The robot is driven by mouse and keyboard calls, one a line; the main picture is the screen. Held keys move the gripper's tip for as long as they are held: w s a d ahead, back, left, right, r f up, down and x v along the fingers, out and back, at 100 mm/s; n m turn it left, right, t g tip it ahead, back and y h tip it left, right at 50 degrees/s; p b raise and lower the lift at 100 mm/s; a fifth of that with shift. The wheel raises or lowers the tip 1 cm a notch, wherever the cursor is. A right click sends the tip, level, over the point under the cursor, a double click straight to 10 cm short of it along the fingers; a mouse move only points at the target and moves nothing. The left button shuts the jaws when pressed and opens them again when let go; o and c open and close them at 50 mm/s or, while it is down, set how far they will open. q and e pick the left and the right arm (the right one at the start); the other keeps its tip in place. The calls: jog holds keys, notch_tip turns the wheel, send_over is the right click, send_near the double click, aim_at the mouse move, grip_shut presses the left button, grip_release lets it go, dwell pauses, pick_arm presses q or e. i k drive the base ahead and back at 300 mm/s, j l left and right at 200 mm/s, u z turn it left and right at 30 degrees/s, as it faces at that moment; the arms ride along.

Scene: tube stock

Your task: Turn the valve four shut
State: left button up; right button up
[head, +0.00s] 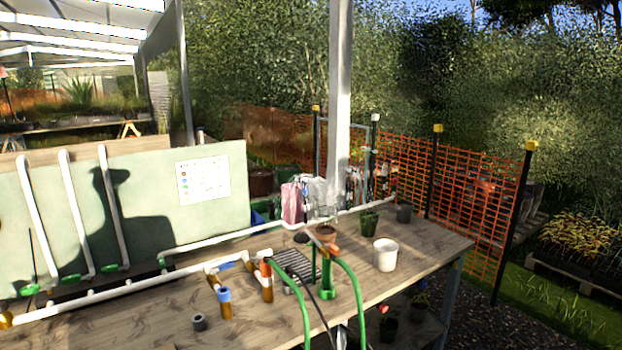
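No label reading valve four is legible, so I cannot tell which fitting it is. White pipework (130,290) runs along the wooden bench (400,262). Green fittings sit at the feet of the white upright pipes, one of them a green fitting (70,278). A brown stub with a blue collar (224,296) and a brown stub with an orange top (266,270) stand at the bench's middle. An orange piece (333,250) tops a green hose (352,285). Neither of my grippers is in view.
A pale board (120,205) with a chart (203,177) too small to read stands behind the pipes. A white pot (385,254), dark plant pots, a grey ring (199,322) and a black grate (292,264) are on the bench. Orange mesh fence (470,195) stands beyond.

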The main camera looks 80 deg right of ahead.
aim_at(162, 264)
jog(key=z, duration=3)
